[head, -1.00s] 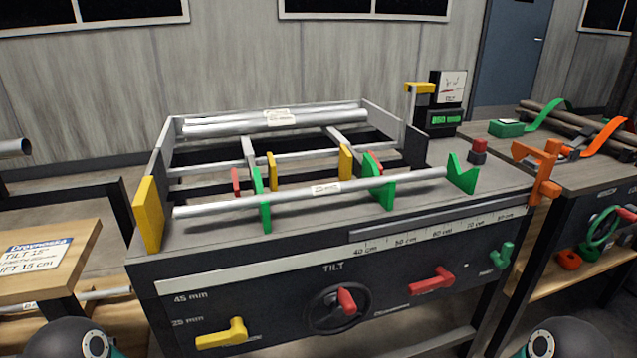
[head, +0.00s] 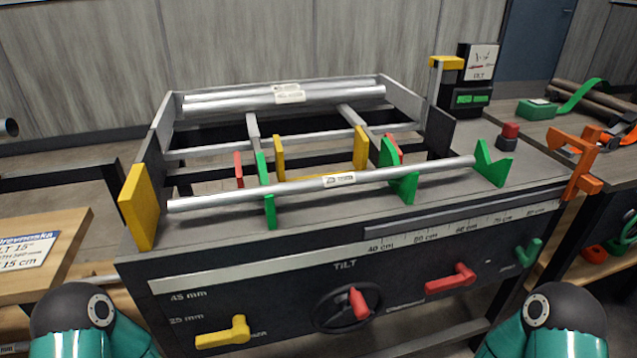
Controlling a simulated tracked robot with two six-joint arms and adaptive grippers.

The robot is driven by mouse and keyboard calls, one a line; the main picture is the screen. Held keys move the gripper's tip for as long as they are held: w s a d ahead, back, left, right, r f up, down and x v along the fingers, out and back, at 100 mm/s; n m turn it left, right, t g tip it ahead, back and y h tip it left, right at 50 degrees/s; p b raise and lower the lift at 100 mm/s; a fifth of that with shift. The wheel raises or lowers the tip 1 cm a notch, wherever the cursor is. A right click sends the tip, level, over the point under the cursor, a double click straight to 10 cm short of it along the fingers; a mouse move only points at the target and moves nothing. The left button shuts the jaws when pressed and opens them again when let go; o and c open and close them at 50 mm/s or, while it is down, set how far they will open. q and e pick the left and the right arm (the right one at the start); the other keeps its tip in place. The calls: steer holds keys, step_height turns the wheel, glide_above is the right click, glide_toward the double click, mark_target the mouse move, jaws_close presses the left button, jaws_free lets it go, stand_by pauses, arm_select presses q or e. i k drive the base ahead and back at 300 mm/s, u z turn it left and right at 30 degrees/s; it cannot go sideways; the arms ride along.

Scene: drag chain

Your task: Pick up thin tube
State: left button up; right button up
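A thin silver tube (head: 290,188) with a small white label lies across green V-shaped supports (head: 265,190) at the front of the machine's top. Its left end is close to the yellow end plate (head: 138,207), and its right end reaches the right green support (head: 493,164). Thicker silver tubes (head: 235,100) with white labels lie together at the back of the machine. Only my teal and black arm parts show at the bottom left and bottom right; neither gripper is in view.
The machine's front panel (head: 280,290) carries a yellow lever (head: 223,332), a wheel with a red handle (head: 359,303) and a red lever (head: 452,278). An orange clamp (head: 581,165) stands at its right edge. A wooden board (head: 40,245) lies at left.

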mark_target(235, 196)
steer(key=z, duration=1.85)
steer(key=i, duration=0.1)
steer(key=u, duration=3.3)
steer(key=k, duration=1.25)
steer(key=z, duration=0.9)
steer(key=i, duration=1)
steer(key=z, duration=0.05)
